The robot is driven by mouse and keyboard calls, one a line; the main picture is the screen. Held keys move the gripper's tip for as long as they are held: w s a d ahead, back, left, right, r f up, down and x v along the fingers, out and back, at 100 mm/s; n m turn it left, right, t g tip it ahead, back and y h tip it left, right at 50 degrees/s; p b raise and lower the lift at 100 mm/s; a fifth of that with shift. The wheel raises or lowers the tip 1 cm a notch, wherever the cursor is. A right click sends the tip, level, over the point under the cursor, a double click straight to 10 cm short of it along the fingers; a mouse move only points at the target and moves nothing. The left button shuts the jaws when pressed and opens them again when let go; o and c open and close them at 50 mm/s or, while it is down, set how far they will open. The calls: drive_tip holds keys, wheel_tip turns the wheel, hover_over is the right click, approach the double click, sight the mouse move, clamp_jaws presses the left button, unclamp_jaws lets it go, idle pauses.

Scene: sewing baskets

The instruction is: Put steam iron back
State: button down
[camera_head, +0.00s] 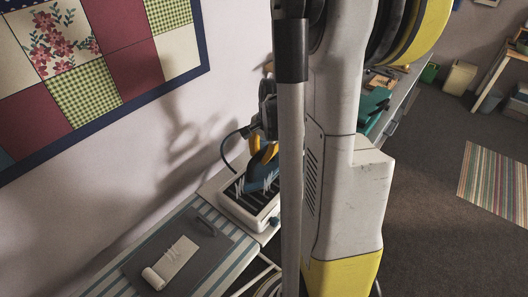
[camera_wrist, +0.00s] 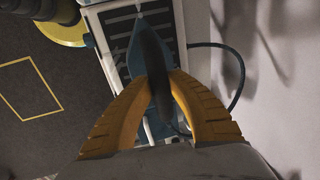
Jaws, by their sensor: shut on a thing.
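The steam iron (camera_head: 262,176) is blue with a dark handle. In the head view it is at or just above a white iron rest (camera_head: 249,209) with dark slats; my arm partly hides it. My gripper (camera_head: 267,153) has yellow fingers and is shut on the iron from above. In the wrist view, the iron (camera_wrist: 146,42) points up the picture between the two yellow fingers of my gripper (camera_wrist: 159,82), which close on its dark handle. The rest (camera_wrist: 108,44) lies beneath it. I cannot tell whether the iron touches the slats.
A striped ironing board (camera_head: 203,271) with a grey mat and a white roll (camera_head: 173,263) lies in front of the rest. A dark cord (camera_wrist: 240,75) loops beside the rest near the wall. A counter with a green thing (camera_head: 374,103) stands behind my arm. Open floor (camera_head: 420,220) lies at right.

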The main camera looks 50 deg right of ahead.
sight(261, 169)
drive_tip(key=shift+f, duration=1.35)
drive_tip(key=shift+b, duration=0.35)
drive_tip(key=shift+f, duration=0.2)
drive_tip(key=c, duration=1.4)
unclamp_jaws()
drive_tip(key=shift+r, duration=0.1)
drive_tip(key=shift+o, duration=0.2)
wheel_tip(261, 169, up, 12)
drive_tip(key=s+p, duration=0.2)
drive_tip(key=p, duration=0.1)
drive_tip(key=s+a+r+n+t, duration=0.1)
drive_tip(key=a+r+n, duration=0.1)
drive_tip(key=a+n, duration=0.3)
drive_tip(key=s+a+r+n+t, duration=0.1)
drive_tip(key=a+n, duration=0.5)
drive_tip(key=a, duration=0.6)
drive_tip(key=s+a+r+n+t, duration=0.1)
drive_tip(key=a+r+n+t, duration=0.2)
drive_tip(key=a+r+n, duration=0.2)
drive_tip(key=a+n, duration=0.1)
drive_tip(key=a, duration=0.2)
drive_tip(key=shift+s+a+r, duration=0.2)
drive_tip(key=shift+s+a, duration=0.05)
